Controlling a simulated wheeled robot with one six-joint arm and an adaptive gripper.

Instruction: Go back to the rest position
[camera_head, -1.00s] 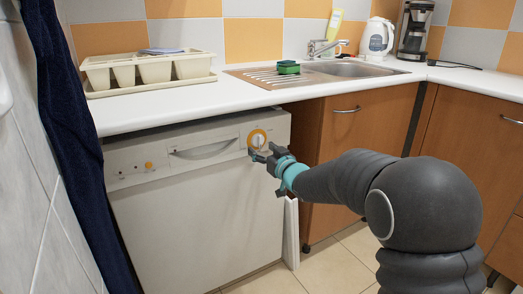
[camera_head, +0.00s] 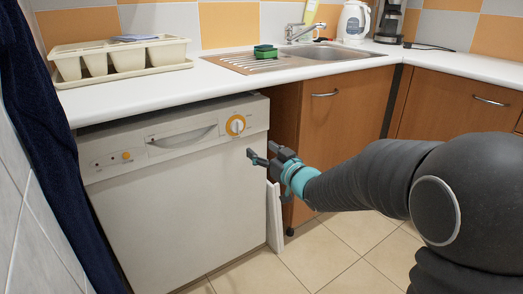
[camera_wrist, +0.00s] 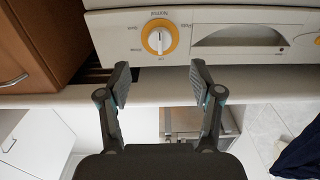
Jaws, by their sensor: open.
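My gripper (camera_head: 262,152) is in front of the white dishwasher (camera_head: 180,205), near the upper right of its door, below and to the right of the orange-ringed dial. Its two fingers are spread apart with nothing between them. The wrist view shows the open fingers (camera_wrist: 160,82) with a gap between them. The dial (camera_head: 235,125) has a white knob in an orange ring. In the wrist view the dial (camera_wrist: 160,37) lies beyond the fingertips, apart from them.
A white counter (camera_head: 330,68) runs above the dishwasher with a cutlery tray (camera_head: 125,65), a green sponge (camera_head: 265,51) and a sink. Wooden cabinets (camera_head: 345,115) stand to the right. A dark blue cloth (camera_head: 50,140) hangs at left. Tiled floor (camera_head: 310,255) is open in front.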

